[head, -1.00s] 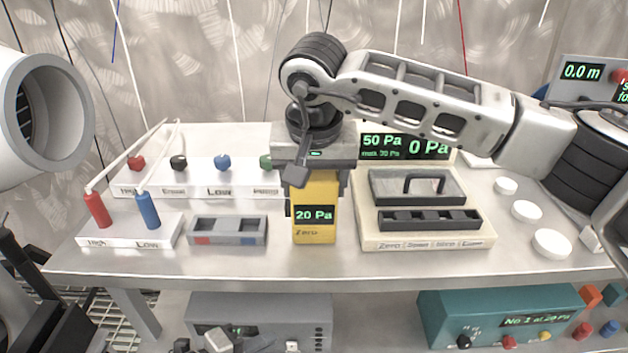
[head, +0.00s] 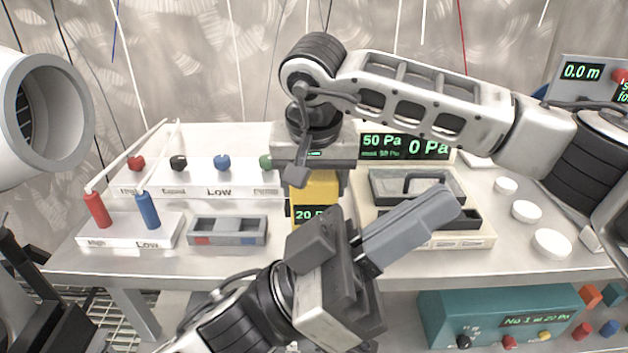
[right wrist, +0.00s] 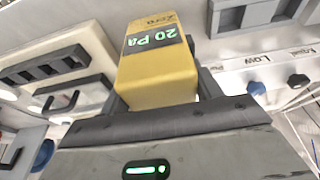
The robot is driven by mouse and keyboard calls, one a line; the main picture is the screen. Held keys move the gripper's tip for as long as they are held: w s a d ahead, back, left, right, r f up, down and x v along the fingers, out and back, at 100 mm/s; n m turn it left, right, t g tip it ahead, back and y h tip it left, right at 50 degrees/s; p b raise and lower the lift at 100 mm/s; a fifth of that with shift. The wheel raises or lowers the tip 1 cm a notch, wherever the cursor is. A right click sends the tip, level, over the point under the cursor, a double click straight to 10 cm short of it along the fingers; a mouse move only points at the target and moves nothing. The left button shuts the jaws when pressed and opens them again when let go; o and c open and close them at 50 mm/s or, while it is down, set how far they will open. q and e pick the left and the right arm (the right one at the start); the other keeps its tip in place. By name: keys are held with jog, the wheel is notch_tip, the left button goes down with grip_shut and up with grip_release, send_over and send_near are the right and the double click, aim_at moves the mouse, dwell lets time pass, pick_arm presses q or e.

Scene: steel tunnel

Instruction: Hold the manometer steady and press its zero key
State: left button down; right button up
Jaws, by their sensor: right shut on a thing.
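The yellow manometer (head: 315,188) stands upright at the middle of the bench. My right gripper (head: 316,178) comes from above and is shut on its upper part. The right wrist view also shows the manometer (right wrist: 155,75) between the fingers, with a green 20 Pa display (right wrist: 155,40) and a "Zero" label (right wrist: 160,20) at its far end. My left gripper (head: 410,228) is in front of the manometer and slightly right, fingers together and empty, pointing up and right. It hides the manometer's lower front and zero key in the head view.
A cream stand (head: 485,238) with a grey handled block and slotted holder is on the right, near white discs (head: 526,211). A grey tray (head: 228,231) and a white block with red and blue plugs (head: 148,210) are on the left. A teal box (head: 500,315) is below.

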pick_arm(q)
jog(key=w+a+r+n+t+y, duration=0.2)
jog(key=w+a+r+n+t, duration=0.15)
jog(key=n+t, duration=0.45)
jog(key=w+a+r+n+t+y, duration=0.2)
jog(key=a+r+n+t, duration=0.25)
jog(key=n, duration=0.75)
jog(key=n+g+y, duration=0.2)
jog(key=n+y, duration=0.7)
jog(key=n, duration=0.5)
send_over(264, 227)
jog(key=s+a, duration=0.2)
jog(key=s, duration=0.3)
notch_tip(264, 227, down, 10)
jog(key=f, duration=0.1)
jog(key=w+a+f, duration=0.1)
jog(key=a+f, duration=0.1)
jog(key=f, duration=0.2)
jog(key=w+a+f+g, duration=0.1)
jog(key=w+a+f, duration=0.1)
jog(key=f, duration=0.2)
jog(key=w+a+f+g+y, duration=0.1)
jog(key=w+a+f, duration=0.1)
jog(key=f, duration=0.3)
jog(key=shift+a+f, duration=0.1)
jog(key=shift+a, duration=0.2)
jog(key=shift+f, duration=0.15)
jog(key=shift+d, duration=4.3)
jog(key=shift+d, duration=0.15)
